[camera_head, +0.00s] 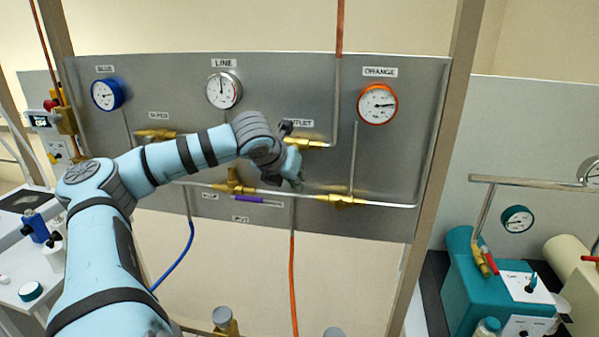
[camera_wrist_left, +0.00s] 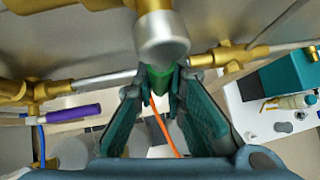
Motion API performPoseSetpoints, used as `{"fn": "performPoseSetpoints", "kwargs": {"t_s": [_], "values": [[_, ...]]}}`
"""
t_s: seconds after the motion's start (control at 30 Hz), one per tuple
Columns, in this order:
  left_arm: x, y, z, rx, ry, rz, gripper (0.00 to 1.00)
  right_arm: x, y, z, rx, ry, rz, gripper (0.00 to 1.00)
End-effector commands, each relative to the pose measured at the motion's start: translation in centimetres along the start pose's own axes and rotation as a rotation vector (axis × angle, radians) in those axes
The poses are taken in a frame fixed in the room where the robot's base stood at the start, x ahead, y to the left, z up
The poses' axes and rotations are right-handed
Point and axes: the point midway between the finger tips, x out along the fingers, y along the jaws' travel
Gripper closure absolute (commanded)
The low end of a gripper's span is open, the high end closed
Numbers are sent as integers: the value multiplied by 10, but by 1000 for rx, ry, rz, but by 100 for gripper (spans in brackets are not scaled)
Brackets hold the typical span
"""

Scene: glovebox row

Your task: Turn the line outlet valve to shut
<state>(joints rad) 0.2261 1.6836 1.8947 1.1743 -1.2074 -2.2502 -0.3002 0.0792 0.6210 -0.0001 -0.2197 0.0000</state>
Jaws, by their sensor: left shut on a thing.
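The outlet valve (camera_head: 315,143) is a brass fitting under a partly hidden label ending in "UTLET" on the grey panel. My left gripper (camera_head: 293,178) is in front of the panel just below it and covers part of it. In the left wrist view, a brass body with a pale round cap (camera_wrist_left: 163,40) comes down from the top, with a green handle (camera_wrist_left: 158,78) under it. The left gripper's fingers (camera_wrist_left: 157,92) are shut on this green handle. In the head view the handle is hidden by the gripper. My right gripper is in neither view.
The panel (camera_head: 400,150) carries BLUE (camera_head: 107,94), LINE (camera_head: 223,90) and ORANGE (camera_head: 377,104) gauges. A lower brass valve has a purple handle (camera_head: 235,199); another brass valve (camera_head: 341,199) sits right of it. An orange hose (camera_head: 293,280) hangs below. A teal unit (camera_head: 480,285) stands at right.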

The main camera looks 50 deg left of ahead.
Motion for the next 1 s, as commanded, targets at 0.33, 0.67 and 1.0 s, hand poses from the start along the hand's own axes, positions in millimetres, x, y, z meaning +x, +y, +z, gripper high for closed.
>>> {"fn": "performPoseSetpoints", "kwargs": {"t_s": [0.33,0.67,1.0], "values": [[-1,3,2,29,-2,26,100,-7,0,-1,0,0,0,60],[-1,3,2,28,-4,26,71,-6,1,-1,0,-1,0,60],[0,2,1,23,-2,21,68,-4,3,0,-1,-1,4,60]]}}
